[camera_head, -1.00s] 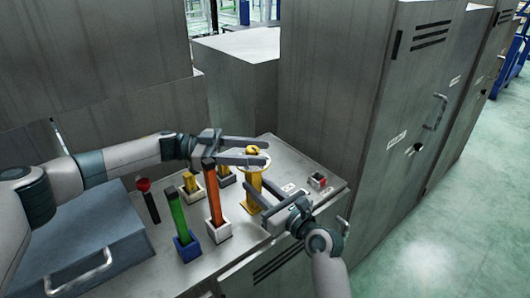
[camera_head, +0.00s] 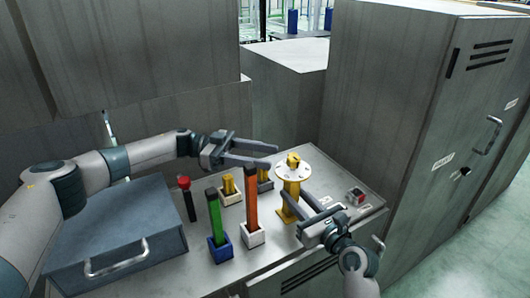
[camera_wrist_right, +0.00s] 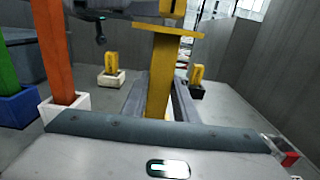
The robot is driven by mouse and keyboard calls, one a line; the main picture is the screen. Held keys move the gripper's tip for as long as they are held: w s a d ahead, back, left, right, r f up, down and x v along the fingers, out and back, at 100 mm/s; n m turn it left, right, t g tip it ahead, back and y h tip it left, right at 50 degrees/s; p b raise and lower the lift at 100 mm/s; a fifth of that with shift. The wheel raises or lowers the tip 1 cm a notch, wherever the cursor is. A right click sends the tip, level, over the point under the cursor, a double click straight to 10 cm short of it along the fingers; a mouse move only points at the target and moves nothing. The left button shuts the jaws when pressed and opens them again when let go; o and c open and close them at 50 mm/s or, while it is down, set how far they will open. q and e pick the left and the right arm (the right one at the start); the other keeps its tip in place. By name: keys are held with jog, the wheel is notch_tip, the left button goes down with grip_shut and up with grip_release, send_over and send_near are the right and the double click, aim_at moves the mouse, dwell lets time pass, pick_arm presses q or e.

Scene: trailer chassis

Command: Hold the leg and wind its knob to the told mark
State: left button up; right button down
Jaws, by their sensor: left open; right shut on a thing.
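The leg (camera_head: 289,202) is a yellow post standing upright on the bench, with a pale round dial (camera_head: 281,172) and a yellow knob (camera_head: 293,159) on top. My right gripper (camera_head: 293,196) is shut on the leg's post below the dial. In the right wrist view the post (camera_wrist_right: 160,75) stands between its fingers, under a yellow flange (camera_wrist_right: 150,29). My left gripper (camera_head: 273,156) is open and empty, just left of the knob, about level with it and apart from it. The dial's marks are too small to read.
An orange bar (camera_head: 251,200) in a white socket and a green bar (camera_head: 214,214) in a blue socket stand left of the leg. Short yellow pegs (camera_head: 229,185) sit behind. A blue-grey case (camera_head: 110,235) lies left.

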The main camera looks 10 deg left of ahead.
jog(key=c, duration=1.1)
grip_release()
jog(key=shift+p+v, duration=0.95)
jog(key=shift+v, duration=0.5)
jog(key=shift+p+v, duration=1.05)
jog(key=shift+v, duration=1.5)
jog(key=o, duration=0.5)
jog(key=shift+o, duration=0.2)
